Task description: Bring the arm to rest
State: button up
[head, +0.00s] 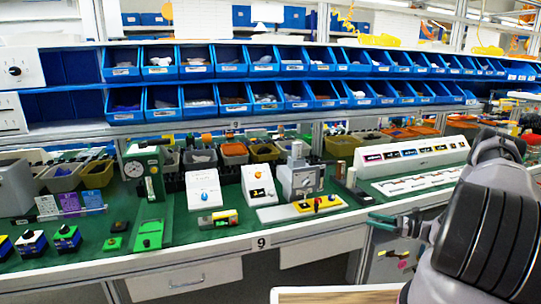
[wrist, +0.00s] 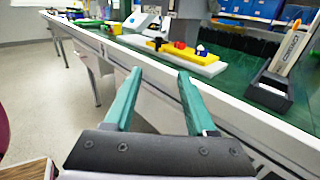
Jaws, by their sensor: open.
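My gripper (head: 382,220) is at the right of the head view, in front of the workbench's front edge. Its two teal fingers also show in the wrist view (wrist: 156,98), spread apart with nothing between them. My dark arm comes in from the right side of the head view. The green-topped workbench (head: 120,238) lies beyond the fingers, and its white front edge (wrist: 232,98) runs diagonally behind them in the wrist view. The fingers appear clear of the bench and of the things on it.
A yellow-and-white board with knobs (head: 318,206) stands near the bench edge, and a black holder (wrist: 268,92) is to its right. White switch boxes (head: 204,190) stand farther left. Blue bins (head: 210,62) line the back. Open floor (wrist: 40,100) lies left in the wrist view.

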jog(key=s+a+r+n+g+h, duration=0.2)
jog(key=a+r+n+g, duration=0.15)
jog(key=r, duration=0.75)
jog(key=s+a+r+n+g+h, duration=0.2)
jog(key=a+r+n+h, duration=0.15)
jog(key=r, duration=0.65)
jog(key=s+a+r+n+g+h, duration=0.15)
jog(key=a+r+n, duration=0.3)
jog(key=r, duration=0.65)
jog(key=s+a+r+n+t+h, duration=0.2)
jog(key=s+r+n+t+h, duration=0.1)
jog(key=s+r, duration=0.6)
jog(key=s+a+r+n+t+h, duration=0.2)
jog(key=s+r, duration=0.7)
jog(key=s, duration=0.7)
jog(key=shift+s+a+n+t+h, duration=0.15)
jog(key=shift+n+t+h, duration=0.35)
jog(key=shift+n+h, duration=0.7)
